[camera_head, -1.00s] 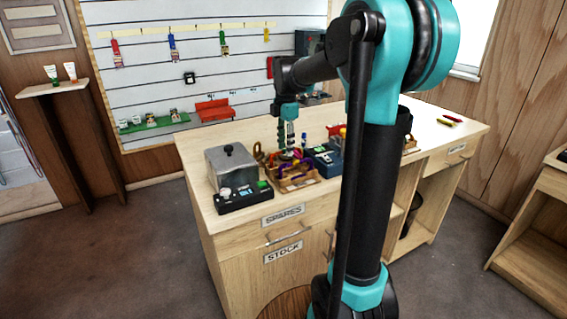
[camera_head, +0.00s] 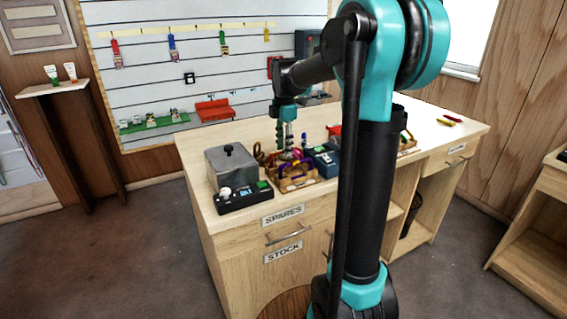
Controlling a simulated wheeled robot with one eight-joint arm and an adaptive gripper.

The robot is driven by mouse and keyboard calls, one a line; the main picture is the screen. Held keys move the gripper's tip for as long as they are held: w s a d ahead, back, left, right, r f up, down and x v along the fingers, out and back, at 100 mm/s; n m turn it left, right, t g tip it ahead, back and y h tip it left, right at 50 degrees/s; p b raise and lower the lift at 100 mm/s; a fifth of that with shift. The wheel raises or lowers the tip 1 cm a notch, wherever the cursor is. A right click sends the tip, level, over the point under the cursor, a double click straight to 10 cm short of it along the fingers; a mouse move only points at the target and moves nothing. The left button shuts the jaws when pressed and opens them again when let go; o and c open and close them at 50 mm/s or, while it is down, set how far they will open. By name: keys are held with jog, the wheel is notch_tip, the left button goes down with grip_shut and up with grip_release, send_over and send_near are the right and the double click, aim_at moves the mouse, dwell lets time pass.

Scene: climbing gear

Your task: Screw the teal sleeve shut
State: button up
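My gripper (camera_head: 284,143) points down over the workbench, above a wooden box (camera_head: 297,186) of climbing gear. Its fingers are small in this view, and I cannot tell whether they are open or shut or hold anything. Purple, orange and other coloured gear (camera_head: 284,167) lies in and around the box, close under the fingertips. I cannot make out the teal sleeve among these pieces. My upright arm covers part of the bench to the right of the box.
On the workbench (camera_head: 238,138), a grey lidded metal box (camera_head: 231,164) and a black tray (camera_head: 243,198) stand left of the wooden box. A blue-black case (camera_head: 322,160) stands right of it. The bench's far right holds small red and yellow pieces (camera_head: 450,119) with bare room around them.

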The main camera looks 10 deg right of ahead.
jog(key=shift+f, duration=0.95)
jog(key=shift+s+d, duration=0.25)
jog(key=shift+s, duration=0.55)
jog(key=shift+d+r, duration=0.1)
jog(key=shift+r, duration=1.3)
jog(key=shift+w+a, duration=0.3)
jog(key=shift+w, duration=0.5)
